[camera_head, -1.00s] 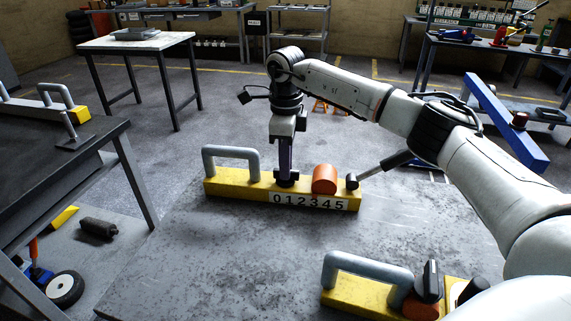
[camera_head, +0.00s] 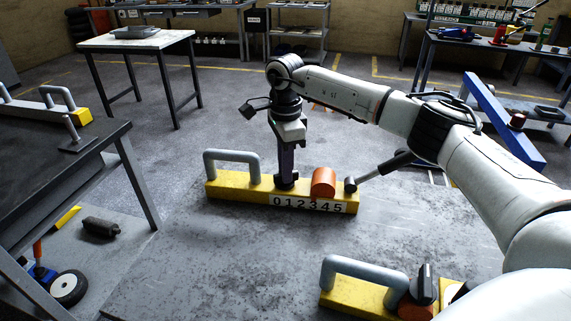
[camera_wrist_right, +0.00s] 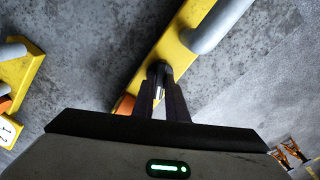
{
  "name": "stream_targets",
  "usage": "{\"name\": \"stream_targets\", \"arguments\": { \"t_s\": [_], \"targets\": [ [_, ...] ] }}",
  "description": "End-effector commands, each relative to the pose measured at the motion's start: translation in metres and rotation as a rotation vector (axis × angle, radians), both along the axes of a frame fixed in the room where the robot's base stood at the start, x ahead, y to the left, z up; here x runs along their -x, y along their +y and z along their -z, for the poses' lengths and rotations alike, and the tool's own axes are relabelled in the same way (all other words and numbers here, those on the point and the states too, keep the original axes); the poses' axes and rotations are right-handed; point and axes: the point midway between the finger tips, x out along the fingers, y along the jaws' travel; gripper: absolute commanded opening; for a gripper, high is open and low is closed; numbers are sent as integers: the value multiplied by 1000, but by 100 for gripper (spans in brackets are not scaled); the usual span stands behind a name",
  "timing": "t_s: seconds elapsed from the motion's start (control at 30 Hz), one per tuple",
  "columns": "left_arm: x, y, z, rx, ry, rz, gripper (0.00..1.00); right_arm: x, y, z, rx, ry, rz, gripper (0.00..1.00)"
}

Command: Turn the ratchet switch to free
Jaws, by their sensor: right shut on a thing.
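A yellow bar (camera_head: 235,191) with a grey handle, an orange cylinder (camera_head: 324,181) and a 0–5 number strip lies on the grey surface. My right gripper (camera_head: 286,181) points down onto its top, between handle and cylinder. In the right wrist view the gripper (camera_wrist_right: 160,78) is shut on a small dark switch (camera_wrist_right: 158,70) on the yellow bar (camera_wrist_right: 178,48). The fingers hide most of the switch, so its setting cannot be read. My left gripper is in no view.
A second yellow bar (camera_head: 350,297) with a grey handle and black knob (camera_head: 427,284) stands at the front right. A grey lever (camera_head: 384,170) extends right of the cylinder. A dark bench (camera_head: 40,165) stands left. The surface in front of the bar is clear.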

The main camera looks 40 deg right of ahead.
Motion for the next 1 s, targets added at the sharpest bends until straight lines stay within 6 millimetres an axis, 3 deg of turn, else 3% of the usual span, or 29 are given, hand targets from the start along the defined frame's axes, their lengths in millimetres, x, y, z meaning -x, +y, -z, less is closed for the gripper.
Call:
{"name": "stream_targets", "arguments": {
  "t_s": [1.0],
  "targets": [
    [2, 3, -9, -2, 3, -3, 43, -1, 1, -1, -2, -4, -922, 0]
  ]
}}
